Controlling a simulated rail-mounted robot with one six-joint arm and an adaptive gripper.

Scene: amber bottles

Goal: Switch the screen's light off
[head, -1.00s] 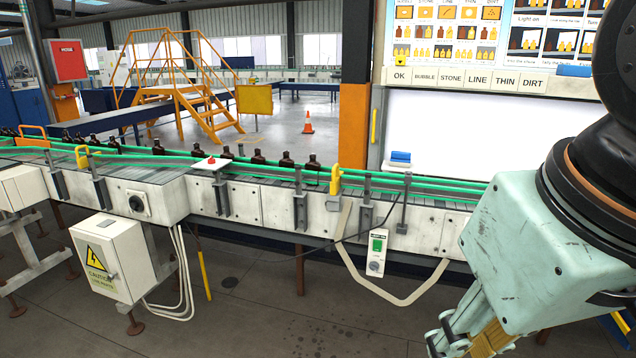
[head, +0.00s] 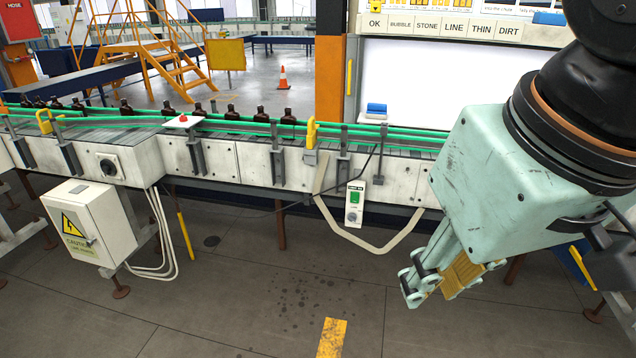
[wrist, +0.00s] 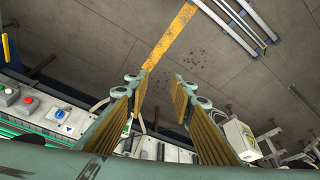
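The screen (head: 415,85) is a bright white lit panel behind the conveyor in the head view. A small pale switch box (head: 347,213) hangs on the conveyor's front below it, with a green button (head: 354,198) on top and a round knob (head: 353,216) underneath. Its label is too small to read surely. My gripper (head: 432,287) hangs in front of the conveyor, below and to the right of the switch box, apart from it. In the wrist view my gripper (wrist: 158,79) has its fingers apart with nothing between them.
The conveyor (head: 215,160) with green rails carries several amber bottles (head: 232,112). A caution cabinet (head: 88,222) stands at left. Floor in front is clear.

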